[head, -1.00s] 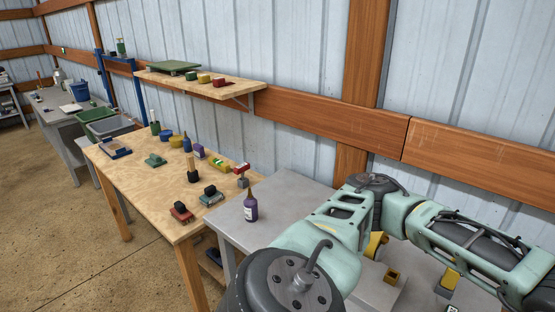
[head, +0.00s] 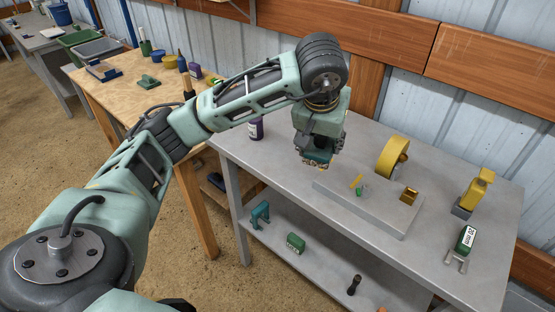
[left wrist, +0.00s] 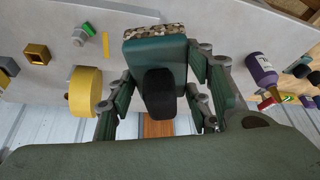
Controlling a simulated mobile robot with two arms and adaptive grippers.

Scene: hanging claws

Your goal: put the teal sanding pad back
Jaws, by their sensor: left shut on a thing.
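The teal sanding pad (left wrist: 150,52) is between the fingers of my left gripper (left wrist: 160,88) in the left wrist view. It has a black grip knob (left wrist: 159,95) and a speckled abrasive face. In the head view my left gripper (head: 318,156) points down above the grey table, at the back left of a raised grey slab (head: 375,205). The pad (head: 317,158) shows there only as a small teal piece with a speckled lower edge, apart from the table. My right gripper is not in view.
On the slab are a yellow roll (head: 391,158), a brass square tube (head: 409,195) and a small green-and-grey piece (head: 361,190). A purple bottle (head: 256,130) stands left of the gripper. The table's front left is clear.

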